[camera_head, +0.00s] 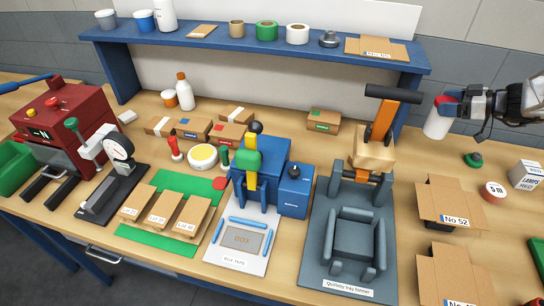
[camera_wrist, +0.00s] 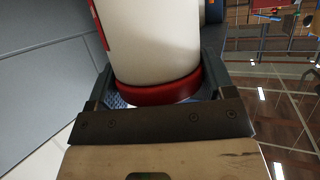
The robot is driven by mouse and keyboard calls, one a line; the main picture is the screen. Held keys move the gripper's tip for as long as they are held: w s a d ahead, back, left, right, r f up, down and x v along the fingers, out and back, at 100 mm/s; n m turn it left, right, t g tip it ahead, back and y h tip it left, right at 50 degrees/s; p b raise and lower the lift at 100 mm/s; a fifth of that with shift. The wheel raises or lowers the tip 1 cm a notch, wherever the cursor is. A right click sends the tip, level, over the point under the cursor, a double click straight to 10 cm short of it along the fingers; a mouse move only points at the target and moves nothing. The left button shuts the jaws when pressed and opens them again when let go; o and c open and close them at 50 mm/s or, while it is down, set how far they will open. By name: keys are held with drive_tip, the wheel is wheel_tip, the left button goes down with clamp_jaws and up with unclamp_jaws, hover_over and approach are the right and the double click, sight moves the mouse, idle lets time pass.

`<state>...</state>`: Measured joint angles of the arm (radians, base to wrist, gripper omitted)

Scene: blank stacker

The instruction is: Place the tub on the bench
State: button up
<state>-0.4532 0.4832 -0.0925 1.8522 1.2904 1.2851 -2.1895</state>
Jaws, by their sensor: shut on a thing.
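My gripper (camera_head: 447,105) is at the upper right in the head view, shut on a white tub (camera_head: 435,125) with a red end. It holds the tub in the air, tilted a little, over the right part of the bench (camera_head: 424,160). In the wrist view the tub (camera_wrist: 155,45) sits between the two fingers (camera_wrist: 155,95), with its red rim against the gripper. The far end of the tub is cut off there.
A tray former (camera_head: 355,245) stands left of the tub. Open cartons (camera_head: 450,205), a green-based knob (camera_head: 473,160), a tape roll (camera_head: 494,192) and a lamps box (camera_head: 526,175) stand nearby. A blue shelf (camera_head: 270,45) runs behind. Some bench behind the cartons is clear.

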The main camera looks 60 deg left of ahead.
sight(436, 131)
drive_tip(key=shift+f, duration=0.15)
idle(0.5)
drive_tip(key=shift+f, duration=3.15)
drive_tip(key=shift+f, duration=1.85)
drive_tip(key=shift+f, duration=0.15)
drive_tip(key=o, duration=1.3)
drive_tip(key=shift+d+r, duration=0.15)
drive_tip(key=shift+r, duration=0.05)
drive_tip(key=v, duration=1.1)
drive_tip(key=shift+w+d, duration=0.2)
drive_tip(key=shift+d, duration=0.1)
